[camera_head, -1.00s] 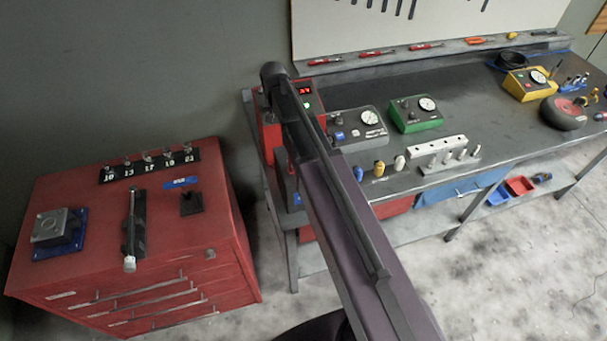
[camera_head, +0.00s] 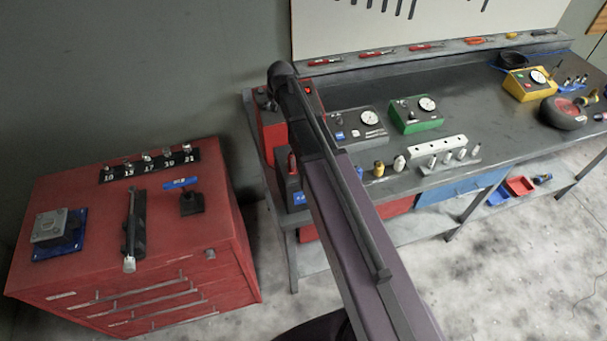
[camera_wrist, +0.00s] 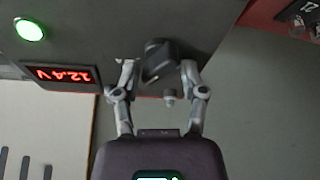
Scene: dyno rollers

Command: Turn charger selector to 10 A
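The charger is a red box (camera_head: 272,132) at the left end of the workbench in the head view, partly hidden behind my arm. In the wrist view its dark front panel (camera_wrist: 95,22) appears upside down, with a lit red display (camera_wrist: 62,75) reading about 12.4 V and a glowing green button (camera_wrist: 29,30). A dark selector knob (camera_wrist: 158,58) stands on the panel. My gripper (camera_wrist: 158,72) is open, with one finger on each side of the knob. Contact is unclear, and the selector's setting cannot be read. In the head view my gripper is hidden by the arm.
A grey gauge box (camera_head: 357,128) and a green gauge box (camera_head: 415,114) stand right of the charger. A white holed block (camera_head: 436,146) and small bottles line the bench's front. A red tool cabinet (camera_head: 90,260) stands to the left, with a floor gap between.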

